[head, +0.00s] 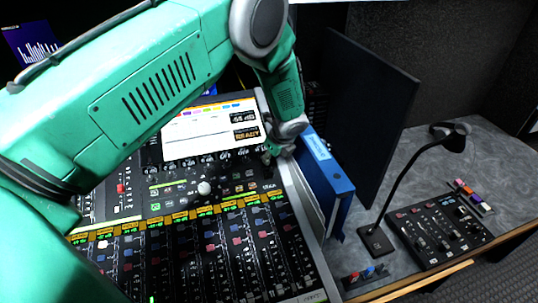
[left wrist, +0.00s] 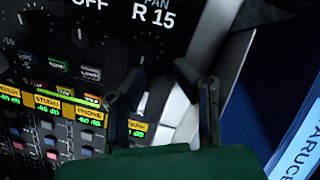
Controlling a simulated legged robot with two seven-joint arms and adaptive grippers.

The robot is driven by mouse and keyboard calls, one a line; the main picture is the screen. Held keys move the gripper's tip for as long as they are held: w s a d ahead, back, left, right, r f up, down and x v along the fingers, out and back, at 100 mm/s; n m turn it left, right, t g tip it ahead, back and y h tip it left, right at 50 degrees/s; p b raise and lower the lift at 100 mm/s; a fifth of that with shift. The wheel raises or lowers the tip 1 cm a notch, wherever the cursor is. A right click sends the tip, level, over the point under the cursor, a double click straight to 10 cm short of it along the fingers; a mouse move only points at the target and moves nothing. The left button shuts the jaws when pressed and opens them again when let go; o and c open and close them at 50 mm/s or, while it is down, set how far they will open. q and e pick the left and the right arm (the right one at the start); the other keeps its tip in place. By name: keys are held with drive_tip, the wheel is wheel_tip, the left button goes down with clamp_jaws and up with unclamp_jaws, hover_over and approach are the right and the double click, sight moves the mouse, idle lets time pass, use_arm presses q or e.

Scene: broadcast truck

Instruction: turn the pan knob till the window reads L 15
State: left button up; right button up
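The pan window (left wrist: 153,16) reads R 15 in the left wrist view, under the word PAN. The dark pan knob (left wrist: 144,50) is just below the window, with a light mark on it. My left gripper (left wrist: 160,70) is open, one finger on each side of a gap. Its left fingertip is close to the knob's lower edge; I cannot tell whether they touch. In the head view my left gripper (head: 272,148) is low over the console's upper right part, where it hides the knob. My right gripper is in neither view.
The mixing console (head: 230,190) carries rows of faders, buttons and a bright screen (head: 215,128). A blue binder (head: 325,170) stands close to its right edge. Further right are a dark monitor (head: 360,110), a gooseneck lamp (head: 375,240) and a small control box (head: 440,230).

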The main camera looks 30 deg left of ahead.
sight(262, 154)
use_arm(q)
drive_tip(key=shift+r, duration=0.15)
drive_tip(key=shift+c, duration=0.4)
drive_tip(key=shift+s+r, duration=0.1)
clamp_jaws()
drive_tip(key=shift+c, duration=2.4)
unclamp_jaws()
drive_tip(key=shift+s+a, duration=0.25)
drive_tip(key=shift+a, duration=0.9)
drive_tip(key=o, duration=0.6)
drive_tip(key=shift+a, duration=0.3)
drive_tip(key=shift+c, duration=0.2)
drive_tip(key=shift+w+a+f, duration=0.1)
drive_tip(key=shift+a+f, duration=0.3)
drive_tip(key=shift+f, duration=0.05)
drive_tip(key=shift+d, duration=0.2)
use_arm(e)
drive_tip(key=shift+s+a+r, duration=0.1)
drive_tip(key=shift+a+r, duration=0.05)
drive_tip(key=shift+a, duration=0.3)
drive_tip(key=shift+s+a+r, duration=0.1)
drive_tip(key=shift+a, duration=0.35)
